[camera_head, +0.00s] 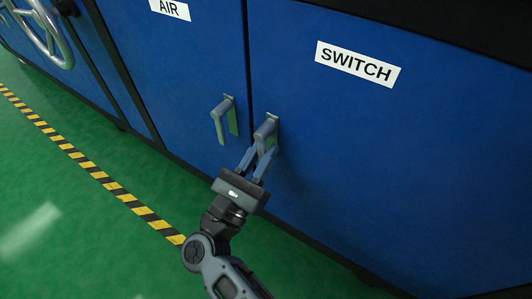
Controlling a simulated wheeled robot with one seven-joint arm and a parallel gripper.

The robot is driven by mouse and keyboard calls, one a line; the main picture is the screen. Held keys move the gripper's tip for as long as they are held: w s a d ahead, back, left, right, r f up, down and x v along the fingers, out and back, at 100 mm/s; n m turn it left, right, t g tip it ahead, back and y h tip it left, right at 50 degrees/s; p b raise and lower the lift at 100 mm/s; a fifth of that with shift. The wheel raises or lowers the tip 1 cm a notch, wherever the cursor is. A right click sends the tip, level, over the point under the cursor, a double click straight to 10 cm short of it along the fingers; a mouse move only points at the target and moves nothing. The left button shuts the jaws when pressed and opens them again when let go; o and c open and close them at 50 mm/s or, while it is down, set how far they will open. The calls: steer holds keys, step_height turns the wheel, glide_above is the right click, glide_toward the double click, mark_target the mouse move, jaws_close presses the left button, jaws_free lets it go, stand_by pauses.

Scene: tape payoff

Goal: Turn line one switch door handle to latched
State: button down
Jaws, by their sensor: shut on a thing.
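The switch door (370,170) is a blue panel with a white "SWITCH" label (358,64). Its grey handle (267,128) sits at the door's left edge, by the dark seam. My gripper (264,150) reaches up from below, and its fingers are shut on this handle. The fingers hide the handle's lower part, so its exact angle is hard to tell. The switch door looks flush with the cabinet front.
The air door (190,80), with its "AIR" label (170,9), stands to the left. Its own handle (222,120) hangs close beside my gripper. A metal handwheel (45,35) is at upper left. A yellow-black stripe (100,175) crosses the clear green floor.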

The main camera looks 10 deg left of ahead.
steer(key=shift+a+m, duration=0.15)
steer(key=shift+m, duration=0.25)
steer(key=c, duration=1.1)
jaws_free()
steer(key=shift+v, duration=3.9)
steer(key=shift+a, duration=0.1)
